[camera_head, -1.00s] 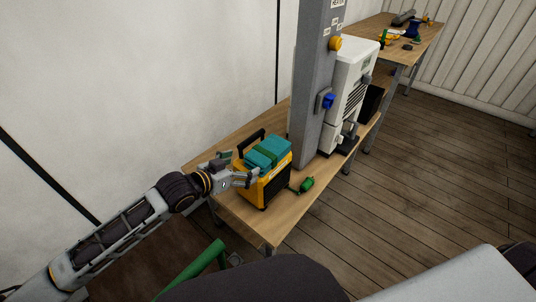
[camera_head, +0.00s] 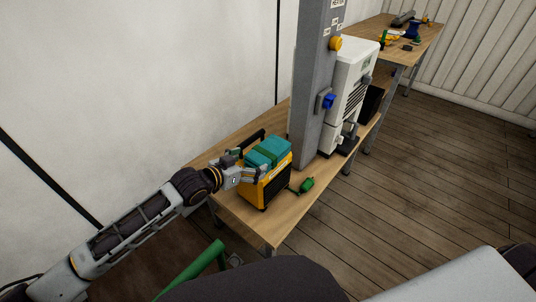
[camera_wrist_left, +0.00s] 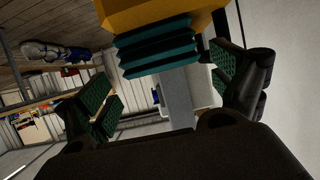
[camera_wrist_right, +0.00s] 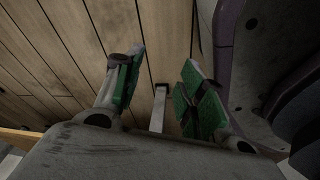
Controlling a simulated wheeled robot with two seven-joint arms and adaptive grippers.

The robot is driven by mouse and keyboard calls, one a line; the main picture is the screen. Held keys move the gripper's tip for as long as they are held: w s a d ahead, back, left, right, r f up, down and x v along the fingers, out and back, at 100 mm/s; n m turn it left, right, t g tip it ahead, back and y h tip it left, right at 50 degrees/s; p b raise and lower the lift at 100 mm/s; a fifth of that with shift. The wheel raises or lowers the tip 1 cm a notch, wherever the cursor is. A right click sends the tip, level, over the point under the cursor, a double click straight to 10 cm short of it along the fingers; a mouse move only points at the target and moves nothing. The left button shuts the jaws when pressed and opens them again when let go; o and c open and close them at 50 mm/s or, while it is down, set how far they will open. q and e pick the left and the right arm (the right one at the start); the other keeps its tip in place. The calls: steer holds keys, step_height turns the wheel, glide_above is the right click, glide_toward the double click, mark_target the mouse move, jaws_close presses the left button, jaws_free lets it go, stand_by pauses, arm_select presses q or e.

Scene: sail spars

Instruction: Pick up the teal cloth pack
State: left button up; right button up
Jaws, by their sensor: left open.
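The teal cloth pack (camera_head: 268,152) sits in the top of a yellow and black case (camera_head: 268,188) on the wooden bench. My left gripper (camera_head: 250,165) is open at the left side of the case, close to the pack. In the left wrist view the folded teal pack (camera_wrist_left: 155,47) shows ahead, between and beyond the open fingers (camera_wrist_left: 165,90). I see no contact between the fingers and the pack. In the right wrist view my right gripper (camera_wrist_right: 155,88) is open and empty above the wooden floor.
A black handle stands behind the pack. A green object (camera_head: 307,184) lies right of the case on the bench (camera_head: 235,208). A grey post (camera_head: 313,90) and a white machine (camera_head: 350,85) stand further back. A second table (camera_head: 425,45) holds several items.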

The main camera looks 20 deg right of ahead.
mark_target(256, 159)
arm_select(q)
steer(key=shift+x, duration=1.1)
steer(key=shift+b+x, duration=0.3)
steer(key=shift+x, duration=0.75)
steer(key=shift+w+d+r, duration=0.1)
steer(key=shift+w, duration=0.1)
arm_select(e)
steer(key=shift+w+a+r, duration=0.1)
steer(key=shift+w+a, duration=0.05)
steer(key=shift+a, duration=0.05)
steer(key=shift+w, duration=0.25)
arm_select(q)
steer(key=shift+c, duration=0.8)
steer(key=shift+d, duration=0.1)
steer(key=c, duration=0.6)
arm_select(e)
steer(key=shift+w+r, duration=0.1)
steer(key=shift+w, duration=0.05)
arm_select(q)
steer(key=shift+c, duration=0.2)
arm_select(e)
steer(key=shift+a, duration=0.1)
